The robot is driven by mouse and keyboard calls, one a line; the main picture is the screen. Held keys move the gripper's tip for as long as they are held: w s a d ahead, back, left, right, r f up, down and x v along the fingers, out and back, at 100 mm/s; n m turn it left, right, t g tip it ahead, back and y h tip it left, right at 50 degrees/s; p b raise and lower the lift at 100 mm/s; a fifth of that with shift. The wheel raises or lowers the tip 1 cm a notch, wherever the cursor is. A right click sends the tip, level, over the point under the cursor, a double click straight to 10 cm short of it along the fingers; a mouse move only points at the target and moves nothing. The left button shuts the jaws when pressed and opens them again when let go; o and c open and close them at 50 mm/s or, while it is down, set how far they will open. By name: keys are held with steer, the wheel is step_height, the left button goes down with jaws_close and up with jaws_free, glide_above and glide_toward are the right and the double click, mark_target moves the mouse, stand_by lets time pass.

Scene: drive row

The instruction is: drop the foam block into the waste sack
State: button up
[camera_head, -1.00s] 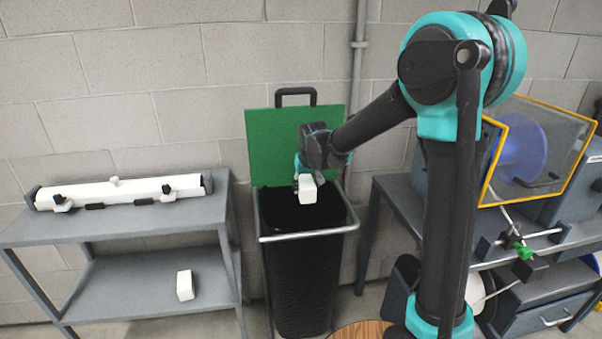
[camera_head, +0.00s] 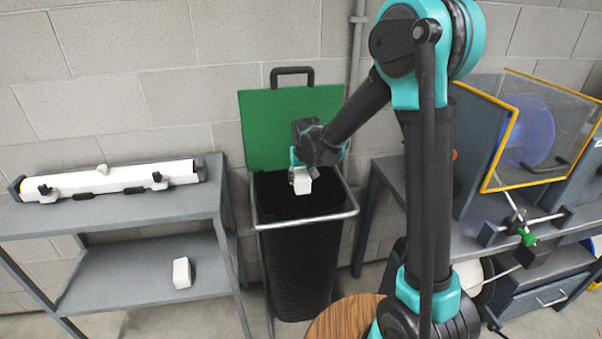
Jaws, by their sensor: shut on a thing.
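A white foam block (camera_head: 302,184) is held in my gripper (camera_head: 301,172), which is shut on it. The block hangs over the open mouth of the black waste sack (camera_head: 298,265), near its back edge in the picture. The sack hangs in a grey metal frame (camera_head: 310,221). Its green lid (camera_head: 290,122) stands open behind the gripper. The fingers are small and partly hidden by the wrist. How far the block is above the rim is hard to tell.
A grey shelf (camera_head: 120,218) at left bears a long white tube device (camera_head: 105,181); another white block (camera_head: 181,273) lies on its lower shelf. A machine bench with a yellow-edged guard (camera_head: 507,130) stands at right. A round wooden top (camera_head: 335,318) is in front.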

steer(key=shift+f, duration=0.15)
steer(key=o, duration=1)
steer(key=shift+s, duration=0.1)
steer(key=v, duration=1.2)
